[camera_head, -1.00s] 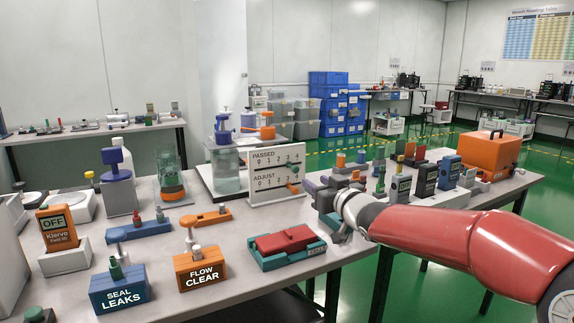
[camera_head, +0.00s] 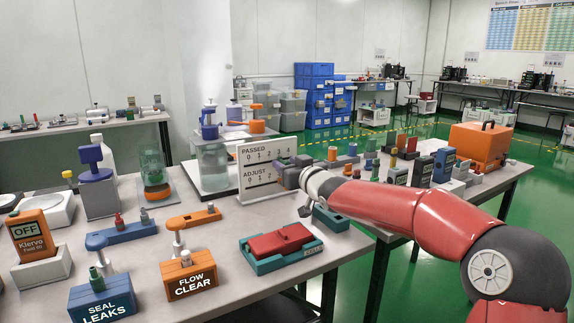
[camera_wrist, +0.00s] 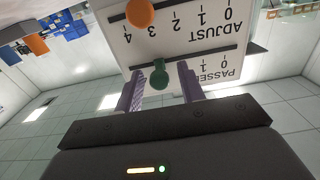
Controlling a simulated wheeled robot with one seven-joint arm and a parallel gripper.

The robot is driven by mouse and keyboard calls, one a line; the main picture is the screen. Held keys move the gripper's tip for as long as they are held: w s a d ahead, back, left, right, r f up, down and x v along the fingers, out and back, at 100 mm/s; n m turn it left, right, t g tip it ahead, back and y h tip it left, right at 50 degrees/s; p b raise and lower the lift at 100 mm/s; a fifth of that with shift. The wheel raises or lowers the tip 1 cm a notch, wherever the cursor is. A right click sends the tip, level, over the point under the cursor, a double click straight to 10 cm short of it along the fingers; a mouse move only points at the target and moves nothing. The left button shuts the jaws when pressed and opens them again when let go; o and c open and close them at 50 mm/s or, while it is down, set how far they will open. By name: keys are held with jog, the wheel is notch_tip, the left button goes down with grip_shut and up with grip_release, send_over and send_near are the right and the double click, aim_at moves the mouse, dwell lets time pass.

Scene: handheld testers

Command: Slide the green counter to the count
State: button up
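The white counting board (camera_head: 253,165) stands on the table with a PASSED row above an ADJUST row, each numbered from 0 upward. The wrist view shows it upside down. The green counter (camera_wrist: 160,76) sits on the slot of the PASSED row, towards the high-number end. The number beside it is hidden by my gripper. In the head view my gripper (camera_head: 285,178) covers the counter. In the wrist view my gripper (camera_wrist: 160,88) is open, its two fingers on either side of the counter, with gaps visible.
A water tank (camera_head: 212,165) stands left of the board. A teal tray (camera_head: 262,263) with a red block lies in front. Several handheld testers (camera_head: 422,171) and an orange case (camera_head: 482,147) stand to the right. Label blocks and orange and blue fixtures fill the front left.

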jog(key=shift+w+a, duration=0.15)
jog(key=shift+w, duration=0.05)
grip_shut()
jog(key=s+a+b, duration=0.2)
jog(key=a+b, duration=0.1)
jog(key=s+a+b, duration=0.1)
jog(key=shift+s+a+f, duration=0.1)
jog(key=shift+a+f, duration=0.1)
jog(key=shift+a, duration=0.1)
jog(key=shift+s+a+r, duration=0.1)
jog(key=shift+a+r, duration=0.05)
jog(key=shift+a, duration=0.05)
grip_release()
